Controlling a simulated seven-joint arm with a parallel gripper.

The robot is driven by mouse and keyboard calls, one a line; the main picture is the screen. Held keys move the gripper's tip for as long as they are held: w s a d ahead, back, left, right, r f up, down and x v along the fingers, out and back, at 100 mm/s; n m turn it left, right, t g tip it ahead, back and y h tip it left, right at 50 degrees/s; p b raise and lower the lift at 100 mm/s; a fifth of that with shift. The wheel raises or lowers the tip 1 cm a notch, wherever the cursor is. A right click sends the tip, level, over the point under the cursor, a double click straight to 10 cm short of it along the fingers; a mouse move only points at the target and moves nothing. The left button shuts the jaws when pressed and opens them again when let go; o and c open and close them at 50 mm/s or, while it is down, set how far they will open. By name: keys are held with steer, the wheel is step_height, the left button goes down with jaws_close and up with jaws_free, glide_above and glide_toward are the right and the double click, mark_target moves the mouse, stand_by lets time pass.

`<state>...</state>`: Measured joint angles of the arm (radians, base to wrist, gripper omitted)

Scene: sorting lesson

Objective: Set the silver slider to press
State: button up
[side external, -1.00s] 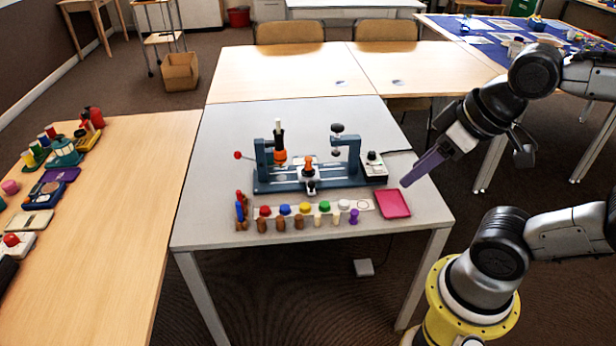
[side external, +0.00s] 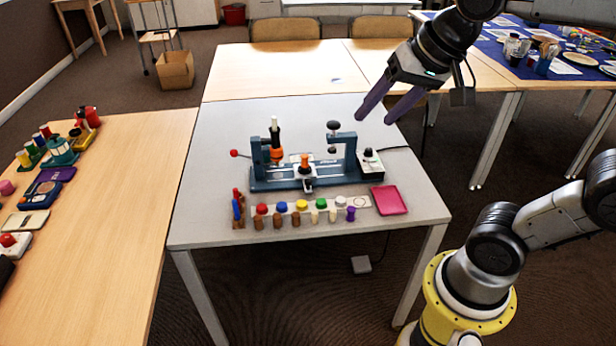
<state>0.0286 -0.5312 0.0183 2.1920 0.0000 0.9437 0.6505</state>
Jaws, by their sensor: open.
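A blue-grey bench fixture (side external: 275,186) stands on the grey table, with two uprights on its base. A small silver piece (side external: 308,186), which looks like the slider, sits at the front middle of the base. Just behind it is an orange knob (side external: 304,160) on a pale carriage between the uprights. The right upright (side external: 350,150) carries a dark knobbed screw, probably the press (side external: 333,138). Any markings are too small to read. My gripper (side external: 375,118) has two purple fingers, spread apart and empty. It is in the air, up and right of the fixture, touching nothing.
In front lie a strip of coloured buttons (side external: 302,205), several small pegs and a pink tray (side external: 390,200). A red-ball lever (side external: 234,153) sticks out left.

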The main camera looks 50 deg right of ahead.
steer(key=w+d+m+g, duration=0.15)
steer(key=w+m, duration=0.25)
steer(key=w, duration=0.6)
steer(key=m+g, duration=0.5)
steer(key=m, duration=0.1)
glide_above(308, 180)
step_height(308, 180, down, 24)
steer(key=r, duration=0.1)
steer(key=shift+t, duration=0.25)
step_height(308, 180, down, 13)
steer(key=shift+s+f, duration=0.1)
steer(key=shift+f, duration=0.05)
jaws_close()
